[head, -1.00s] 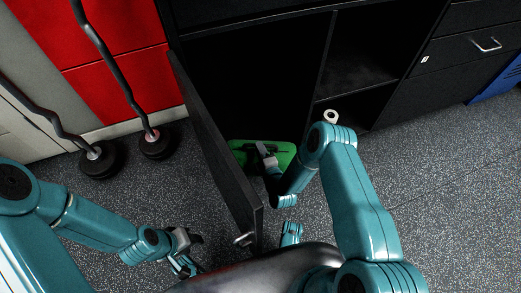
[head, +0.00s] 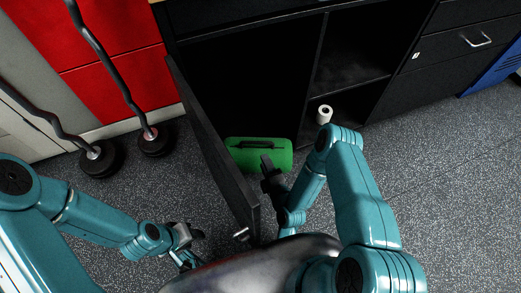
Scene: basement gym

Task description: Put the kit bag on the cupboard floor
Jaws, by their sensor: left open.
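The kit bag (head: 270,160) is green with a dark handle strap on top. It lies at the front of the open cupboard (head: 255,85), at floor level, just inside the opened door (head: 212,150). My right gripper (head: 266,166) is in front of the bag, its fingers near the bag's front side and apart from the handle; whether its jaws are parted is not clear. My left gripper (head: 190,245) is open and empty, low on the left, outside the door.
Weights on curled bars (head: 155,140) stand at the left. The floor at right is clear.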

